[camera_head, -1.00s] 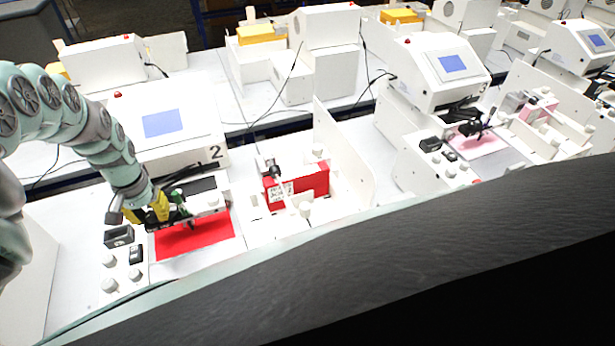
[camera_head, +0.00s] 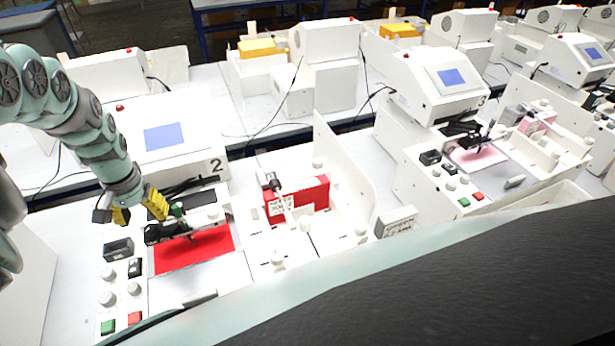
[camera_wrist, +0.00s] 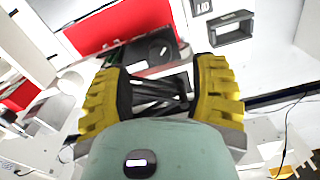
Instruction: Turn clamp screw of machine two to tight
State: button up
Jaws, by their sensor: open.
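Machine two (camera_head: 178,140), a white plotter with a "2" label and a blue screen, stands at the left in the head view. Its black pen carriage (camera_head: 165,233) carries a green part (camera_head: 178,211) above a red sheet (camera_head: 195,248). The clamp screw cannot be told apart clearly at this size. My gripper (camera_head: 141,213) is open, its yellow fingers spread just above the carriage's left end. In the wrist view my gripper (camera_wrist: 160,68) has a dark round part (camera_wrist: 158,50) beyond the fingers, near the red sheet (camera_wrist: 118,22). Nothing is seen held.
White knobs (camera_head: 107,299), a green button (camera_head: 108,327) and a red button (camera_head: 135,318) are on the front left panel. A red block (camera_head: 312,195) stands in the white bay to the right, beside an upright panel (camera_head: 342,175). Machine three (camera_head: 440,85) is farther right.

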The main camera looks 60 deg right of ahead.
aim_at(150, 227)
jog(key=shift+a+r, duration=0.1)
jog(key=shift+r, duration=1.45)
